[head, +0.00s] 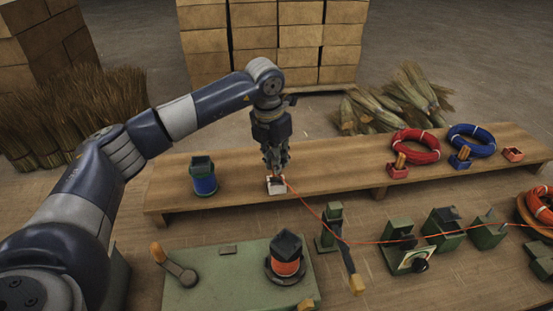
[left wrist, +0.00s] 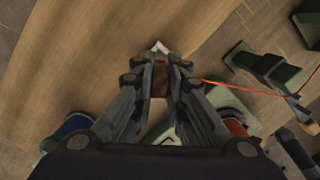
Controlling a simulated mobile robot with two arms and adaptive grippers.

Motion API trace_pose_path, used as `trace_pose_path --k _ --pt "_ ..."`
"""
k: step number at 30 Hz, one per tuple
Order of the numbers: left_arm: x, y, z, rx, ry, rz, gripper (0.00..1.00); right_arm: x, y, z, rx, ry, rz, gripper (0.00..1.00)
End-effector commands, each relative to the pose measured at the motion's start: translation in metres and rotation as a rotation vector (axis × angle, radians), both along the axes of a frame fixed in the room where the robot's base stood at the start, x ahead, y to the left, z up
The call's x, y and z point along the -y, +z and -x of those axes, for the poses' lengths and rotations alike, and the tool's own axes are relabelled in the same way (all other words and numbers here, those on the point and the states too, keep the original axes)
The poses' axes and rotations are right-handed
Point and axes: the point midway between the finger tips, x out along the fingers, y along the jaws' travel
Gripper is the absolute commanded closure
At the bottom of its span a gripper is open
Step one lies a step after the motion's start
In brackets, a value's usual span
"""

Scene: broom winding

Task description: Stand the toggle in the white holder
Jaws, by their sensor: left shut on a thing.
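The white holder (head: 276,189) is a small open box on the long wooden bench. My left gripper (head: 275,164) points down directly over it, fingertips close to its opening. In the left wrist view, the gripper (left wrist: 160,80) is shut on a brown wooden piece, the toggle (left wrist: 159,84), between its fingers. A corner of the white holder (left wrist: 158,46) shows just past the fingertips. The toggle is hidden in the head view, and I cannot tell whether its lower end is inside the holder. An orange cord (head: 309,208) runs from the fingertips to the right. My right gripper is not in view.
A blue spool (head: 203,182) stands left on the bench. Red (head: 415,147) and blue (head: 471,141) coils lie at right beside their small holders. In front are a green winding table with an orange spool (head: 285,264) and several green machines along the cord.

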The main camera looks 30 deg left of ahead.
Motion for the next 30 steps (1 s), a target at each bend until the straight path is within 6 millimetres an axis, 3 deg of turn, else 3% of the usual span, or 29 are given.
trace_pose_path --k 12,13,14,25,30 --pt "0.0 -0.001 0.0 0.0 0.0 0.0 1.0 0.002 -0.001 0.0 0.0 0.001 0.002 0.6" --pt "0.0 -0.001 0.0 0.0 0.0 0.0 0.85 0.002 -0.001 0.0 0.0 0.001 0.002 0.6" --pt "0.0 -0.001 0.0 0.0 0.0 0.0 0.79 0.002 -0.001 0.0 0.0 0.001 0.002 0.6" --pt "0.0 0.0 0.0 0.0 0.0 0.0 0.79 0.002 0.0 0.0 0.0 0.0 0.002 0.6" --pt "-0.001 0.011 0.001 0.001 0.001 0.0 0.79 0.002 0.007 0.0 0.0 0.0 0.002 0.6"
